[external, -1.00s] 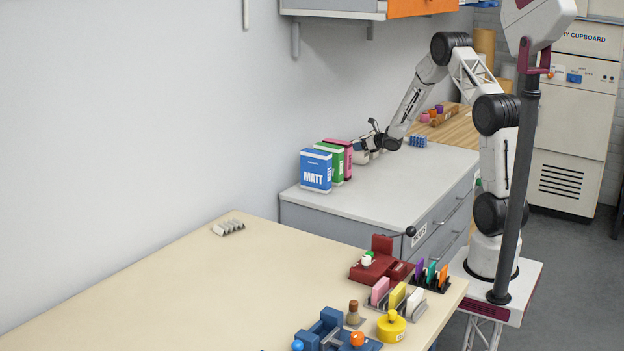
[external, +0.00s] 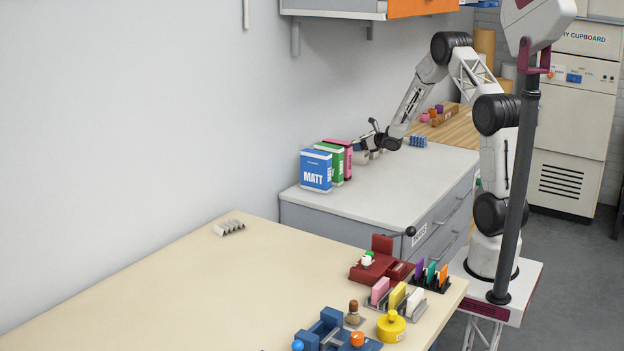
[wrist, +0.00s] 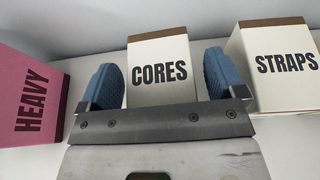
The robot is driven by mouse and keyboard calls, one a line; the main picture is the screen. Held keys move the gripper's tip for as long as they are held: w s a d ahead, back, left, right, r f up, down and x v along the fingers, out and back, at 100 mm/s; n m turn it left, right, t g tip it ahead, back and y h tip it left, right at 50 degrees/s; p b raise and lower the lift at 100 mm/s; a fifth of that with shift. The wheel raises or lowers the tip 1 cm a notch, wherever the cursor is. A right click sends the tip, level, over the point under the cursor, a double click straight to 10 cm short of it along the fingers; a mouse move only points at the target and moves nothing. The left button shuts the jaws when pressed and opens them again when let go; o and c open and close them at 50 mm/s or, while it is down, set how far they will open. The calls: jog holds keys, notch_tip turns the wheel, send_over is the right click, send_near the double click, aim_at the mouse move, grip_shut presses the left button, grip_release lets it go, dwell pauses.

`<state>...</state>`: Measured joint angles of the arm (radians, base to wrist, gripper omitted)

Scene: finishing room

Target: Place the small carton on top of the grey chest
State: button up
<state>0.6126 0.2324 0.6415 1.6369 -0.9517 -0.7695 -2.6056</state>
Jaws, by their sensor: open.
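My gripper (wrist: 162,82) is open, with one blue finger pad on each side of a small off-white carton (wrist: 160,72) marked CORES. I cannot tell whether the pads touch it. In the external view my gripper (external: 369,143) is low over the far part of the grey chest (external: 400,200), near the wall, and the carton is mostly hidden there. The chest has a pale grey top and drawers. A similar carton (wrist: 275,65) marked STRAPS stands to the right in the wrist view, and a pink HEAVY box (wrist: 30,95) to the left.
A blue MATT box (external: 316,171) and a green box (external: 334,160) stand on the chest by the pink one. A blue ridged item (external: 417,141) lies beyond. The chest's front top is clear. A cream table (external: 200,290) with coloured items is nearer the camera.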

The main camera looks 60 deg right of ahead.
jog(key=v, duration=1.2)
dwell(0.3)
dwell(0.5)
jog(key=s+a+r+m+g+h, duration=0.2)
jog(key=s+a+r+m, duration=0.2)
jog(key=a+r+m, duration=0.55)
jog(key=s+a+r+m+g+h, duration=0.25)
jog(key=s+a+r+m, duration=0.25)
jog(key=a+r+m, duration=0.45)
jog(key=s+a+m+g+y, duration=0.2)
jog(key=s+a+m, duration=0.6)
jog(key=s+a, duration=0.4)
jog(key=s+a+r+m+g+y, duration=0.1)
jog(key=s+a+m+g+y, duration=0.1)
jog(key=s+a+m+g, duration=0.3)
jog(key=s+a+m, duration=0.4)
jog(key=s+a, duration=0.4)
jog(key=s, duration=0.5)
jog(key=shift+s+m, duration=0.15)
jog(key=shift+m, duration=0.15)
